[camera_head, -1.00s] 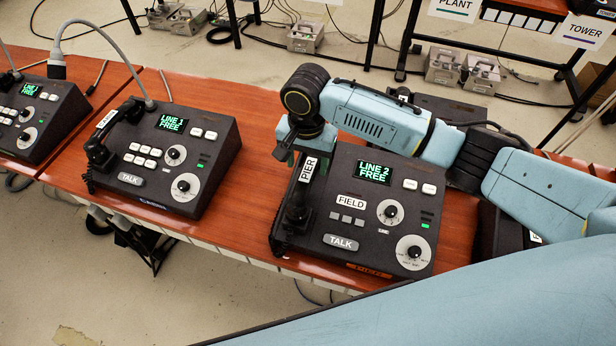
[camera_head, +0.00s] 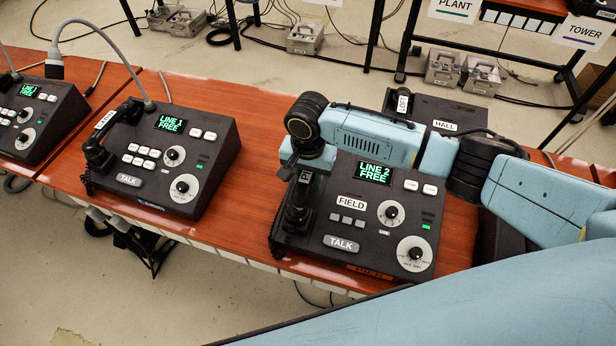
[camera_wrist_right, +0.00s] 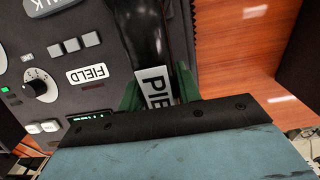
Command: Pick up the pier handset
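The pier handset (camera_head: 297,211) is black and lies in its cradle along the left side of the middle console (camera_head: 340,262). My right gripper (camera_head: 302,172) is over its far end in the head view and hides its label there. In the right wrist view, the handset (camera_wrist_right: 146,32) with its white label, partly cut off, runs between the two green fingers of the right gripper (camera_wrist_right: 158,92). One finger is on each side of it. Whether they press on it I cannot tell. My left gripper is not in view.
The console beside it shows "LINE 2 FREE" and a FIELD label (camera_head: 352,201). Another console (camera_head: 205,165) with its own handset (camera_head: 97,152) stands to the left. A HALL console (camera_head: 420,108) stands behind my right arm. Bare red-brown tabletop (camera_head: 245,215) lies between the consoles.

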